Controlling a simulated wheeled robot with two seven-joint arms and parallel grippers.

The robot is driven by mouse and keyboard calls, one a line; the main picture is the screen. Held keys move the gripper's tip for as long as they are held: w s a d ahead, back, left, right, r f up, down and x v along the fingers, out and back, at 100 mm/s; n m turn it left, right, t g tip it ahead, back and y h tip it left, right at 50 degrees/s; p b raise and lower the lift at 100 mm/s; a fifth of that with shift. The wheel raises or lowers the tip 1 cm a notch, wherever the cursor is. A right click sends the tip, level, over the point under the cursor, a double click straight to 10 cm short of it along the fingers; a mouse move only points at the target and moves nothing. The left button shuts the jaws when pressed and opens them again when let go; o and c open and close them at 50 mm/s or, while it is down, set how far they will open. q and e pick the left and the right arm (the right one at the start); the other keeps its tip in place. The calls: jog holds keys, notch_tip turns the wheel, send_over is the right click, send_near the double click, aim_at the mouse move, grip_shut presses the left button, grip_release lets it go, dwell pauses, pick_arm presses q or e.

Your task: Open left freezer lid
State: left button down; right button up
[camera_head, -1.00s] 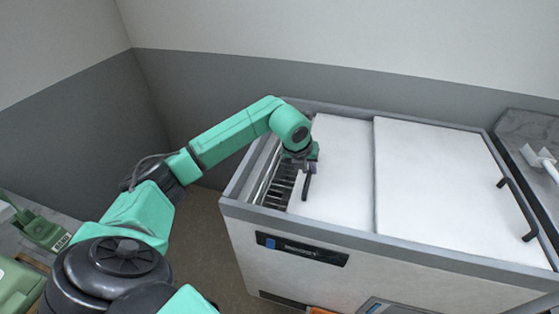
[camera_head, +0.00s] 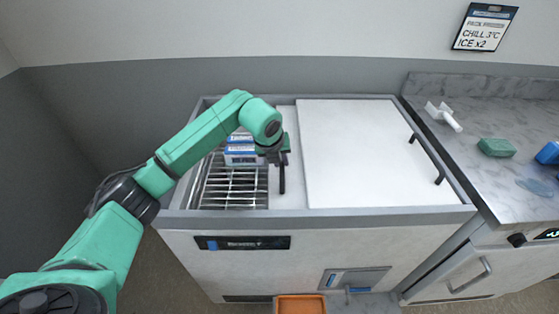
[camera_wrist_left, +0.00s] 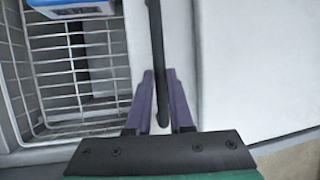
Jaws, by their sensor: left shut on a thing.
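The white left freezer lid (camera_head: 291,190) shows as a narrow strip, the rest covered by the right lid (camera_head: 355,150). Its dark upright bar handle (camera_head: 282,182) is along its left edge. My left gripper (camera_head: 280,158) is shut on that handle. In the left wrist view, the purple fingers (camera_wrist_left: 160,88) sit either side of the black handle bar (camera_wrist_left: 156,45). The left part of the freezer is uncovered. My right gripper is out of view.
A wire basket (camera_head: 232,190) and blue-and-white packs (camera_head: 241,152) show in the freezer opening. The right lid's handle (camera_head: 428,160) is at its right. A marble counter (camera_head: 470,125) with a green block (camera_head: 496,147) stands right. An orange bin (camera_head: 300,305) is in front.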

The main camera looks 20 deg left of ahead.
pick_arm(q)
jog(key=c, duration=0.8)
grip_release()
jog(key=shift+r, duration=0.1)
jog(key=b+v, duration=0.2)
jog(key=v, duration=1.2)
jog(key=shift+r, duration=0.15)
jog(key=shift+s, duration=0.1)
